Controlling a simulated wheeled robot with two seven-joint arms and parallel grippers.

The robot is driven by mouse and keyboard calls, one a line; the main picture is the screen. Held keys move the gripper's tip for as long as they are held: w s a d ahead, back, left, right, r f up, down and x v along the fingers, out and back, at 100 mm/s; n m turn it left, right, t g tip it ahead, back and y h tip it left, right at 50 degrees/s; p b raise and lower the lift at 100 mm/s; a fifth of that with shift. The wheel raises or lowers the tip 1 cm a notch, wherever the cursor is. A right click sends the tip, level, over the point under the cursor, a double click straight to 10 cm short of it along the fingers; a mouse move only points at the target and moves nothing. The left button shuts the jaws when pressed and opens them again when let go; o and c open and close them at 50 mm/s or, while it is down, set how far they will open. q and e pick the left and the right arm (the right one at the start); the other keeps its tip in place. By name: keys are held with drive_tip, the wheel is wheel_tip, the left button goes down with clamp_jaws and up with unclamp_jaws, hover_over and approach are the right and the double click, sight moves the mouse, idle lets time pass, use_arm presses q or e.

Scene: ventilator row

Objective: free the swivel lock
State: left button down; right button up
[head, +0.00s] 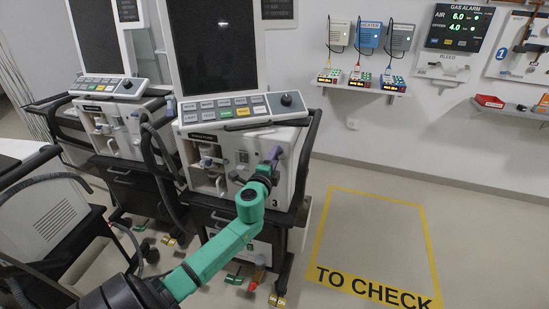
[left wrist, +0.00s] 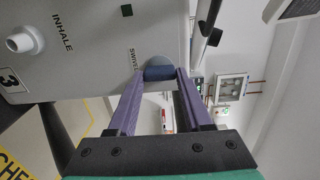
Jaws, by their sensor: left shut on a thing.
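The ventilator marked 3 (head: 207,145) stands in front of me, with a sloped button panel (head: 238,109) and a dark screen above. My left gripper (head: 274,155), with purple fingers, is at the right part of its front face. In the left wrist view, the left gripper (left wrist: 160,76) is shut on a rounded blue-grey knob (left wrist: 159,73) beside the label SWIVEL, partly cut off. The knob is hidden in the head view. A white INHALE port (left wrist: 25,39) is on the same face. My right gripper is not in view.
A second ventilator (head: 112,130) stands to the left. Coloured pedals (head: 257,275) sit low at the ventilator's base. A yellow floor outline marked TO CHECK (head: 380,285) lies empty at right. A wall shelf (head: 362,88) holds small devices.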

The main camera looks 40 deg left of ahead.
use_arm(q)
drive_tip(key=shift+c, duration=1.6)
unclamp_jaws()
drive_tip(key=shift+s, duration=0.1)
drive_tip(key=b+v, duration=0.1)
drive_tip(key=v, duration=1.3)
drive_tip(key=shift+s, duration=0.15)
drive_tip(key=shift+d+f, duration=0.1)
drive_tip(key=shift+d, duration=0.05)
